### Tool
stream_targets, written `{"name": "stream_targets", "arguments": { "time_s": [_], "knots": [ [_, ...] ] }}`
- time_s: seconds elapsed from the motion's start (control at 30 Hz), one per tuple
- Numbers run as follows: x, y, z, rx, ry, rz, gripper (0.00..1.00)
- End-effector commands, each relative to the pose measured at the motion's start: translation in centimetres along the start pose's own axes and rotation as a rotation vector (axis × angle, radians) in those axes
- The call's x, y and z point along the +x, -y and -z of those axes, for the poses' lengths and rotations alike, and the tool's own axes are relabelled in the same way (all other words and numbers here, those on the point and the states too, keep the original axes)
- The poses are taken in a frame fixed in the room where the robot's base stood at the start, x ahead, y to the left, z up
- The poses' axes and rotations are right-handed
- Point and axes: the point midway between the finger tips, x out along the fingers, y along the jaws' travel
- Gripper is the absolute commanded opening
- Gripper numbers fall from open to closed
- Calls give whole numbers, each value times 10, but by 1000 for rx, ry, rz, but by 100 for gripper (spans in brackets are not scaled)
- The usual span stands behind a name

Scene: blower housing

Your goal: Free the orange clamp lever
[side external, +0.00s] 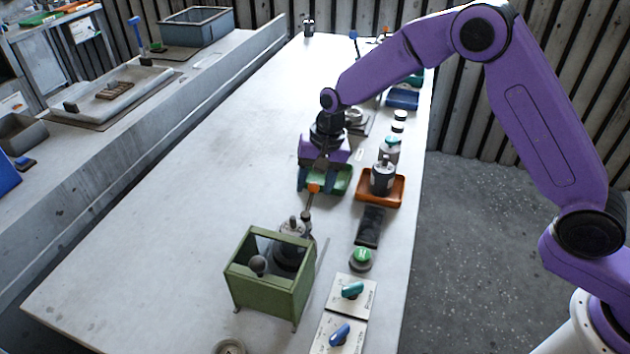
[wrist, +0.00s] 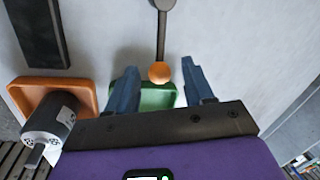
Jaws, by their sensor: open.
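The clamp lever has an orange ball tip (side external: 314,188) on a thin dark rod. The rod runs to a metal clamp (side external: 296,226) at the back edge of the green housing (side external: 262,297). In the wrist view the orange tip (wrist: 160,72) sits between the two blue fingers of my gripper (wrist: 158,66), with a gap on each side. My gripper is open and empty, pointing down over a green tray (wrist: 157,97). In the side view my gripper (side external: 320,178) is just behind the orange tip. Whether a finger touches the lever is not clear.
An orange tray (side external: 397,196) with a grey cylinder (side external: 382,177) stands right of my gripper. A dark flat block (side external: 369,227), a green button (side external: 361,257) and switch panels (side external: 350,294) line the right edge. The bench's left side is clear.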

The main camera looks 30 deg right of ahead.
Motion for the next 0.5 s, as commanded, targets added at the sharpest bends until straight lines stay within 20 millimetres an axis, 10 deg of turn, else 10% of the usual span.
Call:
{"name": "stream_targets", "arguments": {
  "time_s": [0.27,0.43,0.5],
  "knots": [
    [2,0,0,-1,0,0,52],
    [2,0,0,0,0,0,3],
    [2,0,0,0,0,0,0]
  ]
}}
